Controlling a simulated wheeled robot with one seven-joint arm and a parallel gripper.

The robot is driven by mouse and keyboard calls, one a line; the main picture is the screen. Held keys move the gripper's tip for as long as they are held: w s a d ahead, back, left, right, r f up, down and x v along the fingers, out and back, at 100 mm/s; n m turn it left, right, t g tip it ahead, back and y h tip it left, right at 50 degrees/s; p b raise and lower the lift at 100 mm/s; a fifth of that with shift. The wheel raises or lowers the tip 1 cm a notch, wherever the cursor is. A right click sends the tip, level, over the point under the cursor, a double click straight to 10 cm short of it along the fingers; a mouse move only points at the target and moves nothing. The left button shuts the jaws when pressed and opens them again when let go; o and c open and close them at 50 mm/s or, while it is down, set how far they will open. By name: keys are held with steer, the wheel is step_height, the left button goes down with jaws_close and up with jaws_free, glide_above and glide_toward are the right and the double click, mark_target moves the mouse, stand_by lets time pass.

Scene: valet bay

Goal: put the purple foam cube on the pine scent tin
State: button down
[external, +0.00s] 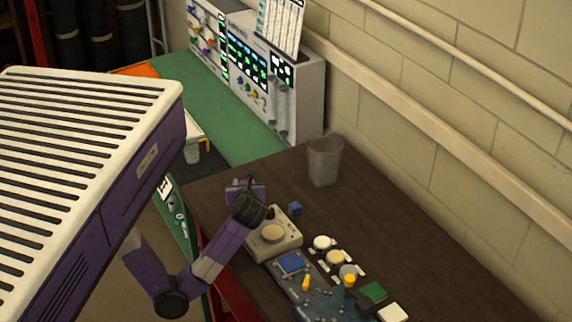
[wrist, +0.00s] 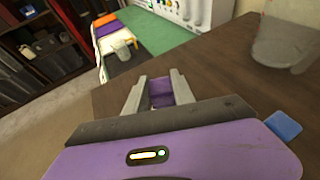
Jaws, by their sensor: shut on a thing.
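My gripper (wrist: 158,84) is shut on the purple foam cube (wrist: 160,93), which shows between the two grey fingers in the wrist view. In the external view my gripper (external: 250,181) is over the far left part of the brown table, beyond a beige device with a round top; the cube cannot be made out there. Small round tins stand right of the device: a white one (external: 322,242), a cream one (external: 335,257) and a grey one (external: 349,272). I cannot read which is the pine scent tin.
A blue cube (external: 295,209) stands beside the beige device (external: 262,246); it also shows in the wrist view (wrist: 284,126). A grey translucent bin (external: 324,160) stands near the wall. Small items crowd the table's near part. The table right of the tins is clear.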

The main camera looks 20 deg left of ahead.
steer(key=shift+f, duration=0.75)
steer(key=shift+f, duration=0.1)
steer(key=c, duration=1.1)
jaws_free()
steer(key=shift+o, duration=0.2)
